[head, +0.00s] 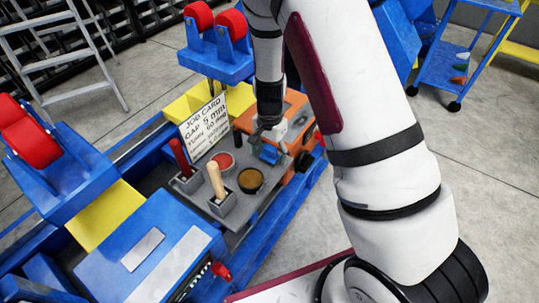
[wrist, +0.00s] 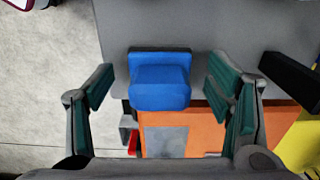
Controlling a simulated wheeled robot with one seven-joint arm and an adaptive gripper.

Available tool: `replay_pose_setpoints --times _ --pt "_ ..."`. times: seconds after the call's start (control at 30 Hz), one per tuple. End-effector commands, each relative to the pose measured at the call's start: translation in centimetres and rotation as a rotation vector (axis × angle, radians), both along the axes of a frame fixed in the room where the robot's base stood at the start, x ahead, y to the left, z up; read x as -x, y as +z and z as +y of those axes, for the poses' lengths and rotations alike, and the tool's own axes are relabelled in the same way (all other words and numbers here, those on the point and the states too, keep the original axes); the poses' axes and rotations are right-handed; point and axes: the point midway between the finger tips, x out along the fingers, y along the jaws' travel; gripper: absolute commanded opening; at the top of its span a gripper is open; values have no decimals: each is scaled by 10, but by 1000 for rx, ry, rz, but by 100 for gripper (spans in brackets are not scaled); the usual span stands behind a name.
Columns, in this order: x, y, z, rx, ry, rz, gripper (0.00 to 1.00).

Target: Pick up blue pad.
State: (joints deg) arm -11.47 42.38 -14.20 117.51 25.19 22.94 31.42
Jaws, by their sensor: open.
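The blue pad (head: 268,154) lies on the grey work tray (head: 240,208), near its right end by the orange machine. In the wrist view the blue pad (wrist: 160,82) is a block with a darker blue back edge, centred between the fingers. My gripper (head: 270,133) is above and close to the pad in the head view. In the wrist view my gripper (wrist: 160,85) is open, with green-lined fingers to the left and right of the pad and a gap on each side. Whether the fingertips reach down to the pad's height I cannot tell.
A job card (head: 204,126) stands at the tray's back. A red-handled tool (head: 180,155), a wooden-handled tool (head: 216,180), a red tin (head: 222,162) and a brown-filled pot (head: 250,180) stand left of the pad. An orange machine (head: 292,103) adjoins the tray. A black post (wrist: 290,78) rises right of the fingers.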

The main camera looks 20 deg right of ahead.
Motion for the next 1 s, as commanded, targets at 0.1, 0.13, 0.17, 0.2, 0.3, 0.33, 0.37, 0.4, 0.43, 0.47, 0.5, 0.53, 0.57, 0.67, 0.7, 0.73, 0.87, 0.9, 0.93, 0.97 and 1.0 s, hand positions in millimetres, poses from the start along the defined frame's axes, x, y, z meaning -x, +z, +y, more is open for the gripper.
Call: replay_pose_setpoints --times 0.1,0.13,0.17,0.2,0.3,0.33,0.37,0.4,0.43,0.47,0.5,0.53,0.57,0.67,0.7,0.73,0.87,0.9,0.93,0.97,1.0 --pt "0 1 0 0 0 0 71" --pt "0 1 0 0 0 0 64" --pt "0 1 0 0 0 0 57" --pt "0 1 0 0 0 0 48" --pt "0 1 0 0 0 0 26" --pt "0 1 0 0 0 0 19" --pt "0 1 0 0 0 0 16" --pt "0 0 0 -1 0 1 16" --pt "0 0 0 0 0 0 16" --pt "0 0 0 -1 0 1 16" --pt "0 0 0 -1 0 1 16" --pt "0 0 0 0 0 1 16" --pt "0 0 0 0 0 1 16" --pt "1 0 0 0 0 1 16" --pt "0 1 1 0 0 1 16" --pt "1 2 1 0 1 1 16" --pt "1 12 1 0 1 1 16" --pt "0 16 1 -1 0 1 16" --pt "0 20 0 0 -1 0 16" --pt "0 24 0 0 -1 -1 16" --pt "0 30 0 0 -1 -1 16"
